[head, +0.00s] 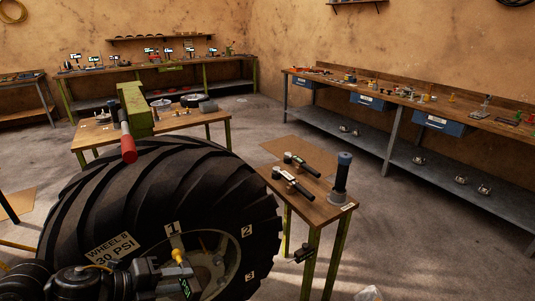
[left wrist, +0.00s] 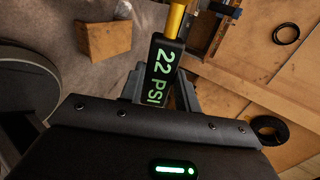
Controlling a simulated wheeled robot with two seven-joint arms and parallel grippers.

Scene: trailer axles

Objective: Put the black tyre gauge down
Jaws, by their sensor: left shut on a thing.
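The black tyre gauge (left wrist: 160,72) is between the fingers of my left gripper (left wrist: 160,92), which is shut on it. Its display reads 22 PSI in green, and a yellow nozzle (left wrist: 175,20) sticks out of its end. In the head view my left gripper (head: 172,277) is at the bottom, in front of the big wheel's hub. The gauge's yellow end (head: 179,257) points up there, and its dark body (head: 186,287) is partly hidden. I cannot tell whether the nozzle touches the wheel. My right gripper is not in view.
The big tyre (head: 150,190) carries a "WHEEL B 30 PSI" label. Right of it, a small wooden table (head: 318,212) holds two black-handled tools (head: 292,183) and a blue-topped cylinder (head: 342,178); its front has some bare room. Workbenches line the walls.

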